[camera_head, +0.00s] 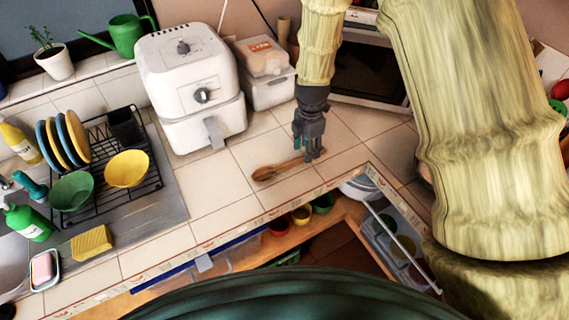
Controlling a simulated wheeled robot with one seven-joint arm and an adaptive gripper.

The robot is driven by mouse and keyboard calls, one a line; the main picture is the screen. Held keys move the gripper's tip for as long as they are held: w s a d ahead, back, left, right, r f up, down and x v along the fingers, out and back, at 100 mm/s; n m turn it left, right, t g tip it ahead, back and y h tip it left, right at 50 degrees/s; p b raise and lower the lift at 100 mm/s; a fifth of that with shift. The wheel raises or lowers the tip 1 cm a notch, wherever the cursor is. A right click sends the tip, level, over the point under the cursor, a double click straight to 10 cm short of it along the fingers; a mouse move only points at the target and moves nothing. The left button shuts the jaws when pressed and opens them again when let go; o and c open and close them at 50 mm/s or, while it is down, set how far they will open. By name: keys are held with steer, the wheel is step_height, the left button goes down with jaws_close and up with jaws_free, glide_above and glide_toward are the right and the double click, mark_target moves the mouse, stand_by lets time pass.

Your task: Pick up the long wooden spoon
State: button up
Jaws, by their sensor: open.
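The long wooden spoon (275,171) lies on the tiled counter in front of the white air fryer. Its bowl end points left and its handle runs up to the right, toward my gripper. My gripper (310,156) is open and points down at the handle end of the spoon. The fingers overlap the handle in the picture and hide its tip. I cannot tell whether they touch it or stand above it.
The air fryer (193,85) stands behind the spoon, with a container (266,73) beside it. A dish rack (105,165) with bowls and plates is at left. The counter's front edge runs close below the spoon. Bare tiles (215,185) lie left of the spoon.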

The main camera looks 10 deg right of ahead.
steer(key=shift+f+p, duration=0.35)
steer(key=shift+f, duration=0.85)
jaws_close()
